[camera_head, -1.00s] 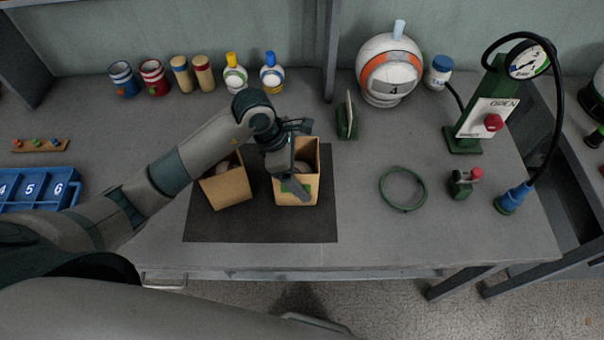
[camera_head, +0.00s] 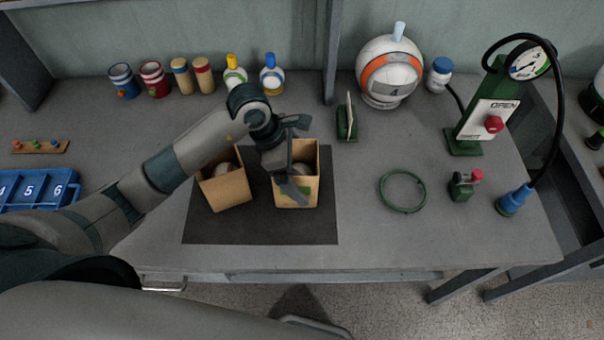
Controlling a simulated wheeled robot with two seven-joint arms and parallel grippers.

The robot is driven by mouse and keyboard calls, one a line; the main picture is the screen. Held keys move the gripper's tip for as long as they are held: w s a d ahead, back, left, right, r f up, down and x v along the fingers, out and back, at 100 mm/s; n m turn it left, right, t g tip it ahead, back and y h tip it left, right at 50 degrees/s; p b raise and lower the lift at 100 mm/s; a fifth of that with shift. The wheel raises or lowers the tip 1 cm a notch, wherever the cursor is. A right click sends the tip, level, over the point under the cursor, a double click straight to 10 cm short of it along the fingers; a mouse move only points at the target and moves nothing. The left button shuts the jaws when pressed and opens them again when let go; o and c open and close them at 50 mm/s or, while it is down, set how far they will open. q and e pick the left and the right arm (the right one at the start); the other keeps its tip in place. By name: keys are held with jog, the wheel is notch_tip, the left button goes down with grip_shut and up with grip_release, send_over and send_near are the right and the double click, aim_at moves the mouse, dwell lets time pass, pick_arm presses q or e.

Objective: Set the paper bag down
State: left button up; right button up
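Two open-topped tan paper bags stand on the dark mat (camera_head: 250,235). The left bag (camera_head: 229,192) is turned a little and has a pale ball inside. The right bag (camera_head: 310,158) has a green mark low on its front and a pale ball partly visible inside. My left gripper (camera_head: 296,157) is at the right bag. One finger lies in front of the bag and the other is beyond its back edge, spread wide apart. The gripper covers part of the bag's opening and front. The bag appears to rest upright on the mat. My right gripper is out of view.
A blue numbered tray (camera_head: 45,190) is at the left. Cups and bottles line the back. A green ring (camera_head: 402,191), a small green device (camera_head: 462,185) and a gauge press (camera_head: 480,120) stand to the right.

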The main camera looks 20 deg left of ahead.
pick_arm(q)
jog(key=b+v, duration=0.3)
jog(key=v, duration=0.7)
jog(key=shift+a+r, duration=0.15)
jog(key=shift+r, duration=0.1)
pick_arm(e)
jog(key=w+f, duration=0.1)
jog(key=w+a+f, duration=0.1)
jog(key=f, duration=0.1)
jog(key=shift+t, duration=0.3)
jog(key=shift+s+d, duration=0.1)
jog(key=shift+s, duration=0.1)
pick_arm(q)
jog(key=shift+r, duration=0.1)
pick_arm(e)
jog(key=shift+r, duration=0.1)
